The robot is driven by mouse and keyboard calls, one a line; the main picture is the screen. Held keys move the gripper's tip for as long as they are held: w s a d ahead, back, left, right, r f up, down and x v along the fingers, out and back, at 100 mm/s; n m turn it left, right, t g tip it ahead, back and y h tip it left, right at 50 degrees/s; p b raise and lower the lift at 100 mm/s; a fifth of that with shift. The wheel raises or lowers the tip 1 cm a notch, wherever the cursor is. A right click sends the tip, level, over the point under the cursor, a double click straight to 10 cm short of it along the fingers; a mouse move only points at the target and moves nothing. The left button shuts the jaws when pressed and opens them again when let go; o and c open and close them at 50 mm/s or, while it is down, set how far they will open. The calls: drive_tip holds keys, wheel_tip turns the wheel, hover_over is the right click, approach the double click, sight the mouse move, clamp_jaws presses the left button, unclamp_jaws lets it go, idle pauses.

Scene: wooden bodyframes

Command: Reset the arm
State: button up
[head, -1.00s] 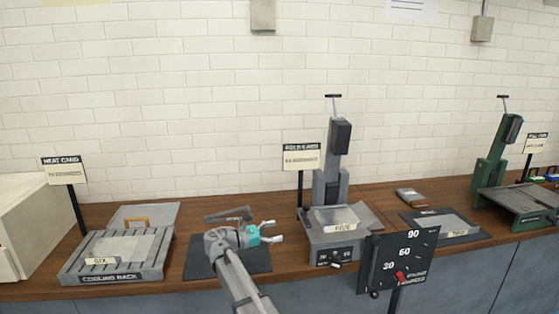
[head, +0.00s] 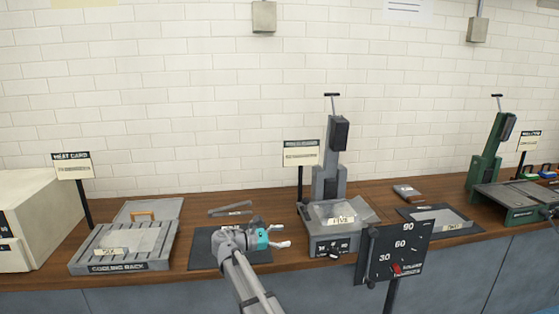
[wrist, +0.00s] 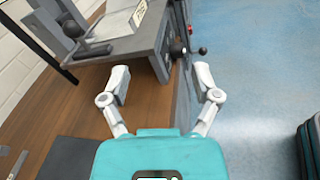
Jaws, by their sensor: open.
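My gripper (head: 283,237) is at the end of my arm, above the front of the wooden counter in the head view. The front edge of the counter (wrist: 95,105), the grey machine (wrist: 125,40) and the blue floor lie beyond the fingers. The fingers look apart from the machine.
A dark mat (head: 205,256) lies under my arm. The cooling rack (head: 85,256) stands left of it. A dial sign with 30, 60 and 90 (head: 400,250) stands in front of the counter. A green machine (head: 490,160) is at the right.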

drive_tip(key=s+d+f+m+g+y, duration=0.25)
drive_tip(key=s+d+f+m, duration=0.2)
drive_tip(key=d, duration=0.25)
drive_tip(key=s+d+f+m+g+y, duration=0.2)
drive_tip(key=s+d+f+m+y, duration=0.1)
drive_tip(key=s+d+f+y, duration=0.25)
drive_tip(key=s+d+f+m+g+y, duration=0.1)
drive_tip(key=s+d+f+m+y, duration=0.1)
drive_tip(key=s+f+m+y, duration=0.35)
drive_tip(key=s+d+f+m+y, duration=0.25)
drive_tip(key=s+m, duration=0.35)
drive_tip(key=s, duration=0.3)
wheel_tip(320, 180, up, 15)
drive_tip(key=a+p, duration=0.1)
drive_tip(key=p, duration=1.3)
drive_tip(key=shift+w, duration=0.15)
idle(0.5)
